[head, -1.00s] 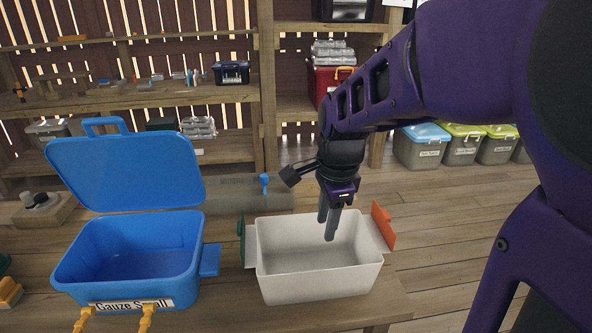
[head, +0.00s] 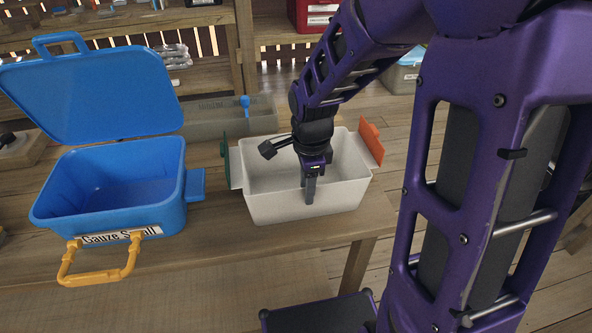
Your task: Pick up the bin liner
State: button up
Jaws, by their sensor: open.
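A white open tub (head: 275,210), which looks like the bin liner, sits on the wooden bench in the head view. It has a green tab (head: 225,163) at its left end and an orange tab (head: 371,141) at its right end. Its inside looks empty. My gripper (head: 310,200) points down at the tub's near wall, with a finger overlapping the near rim in the picture. I cannot tell whether its fingers straddle that wall. The gripper is open and holds nothing that I can see.
A blue bin (head: 105,217) labelled "Gauze Small" stands left of the tub, its lid (head: 92,95) raised and its yellow handle (head: 100,277) hanging in front. A grey container (head: 205,121) lies behind the tub. Bare bench shows in front.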

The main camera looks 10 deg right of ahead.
aim_at(306, 207)
notch_tip(306, 207, down, 5)
jog(key=shift+s+a+r+b, duration=0.15)
jog(key=shift+r+b, duration=0.05)
jog(key=shift+b, duration=0.4)
jog(key=shift+f, duration=0.4)
grip_shut()
jog(key=shift+r, duration=0.1)
dwell(0.6)
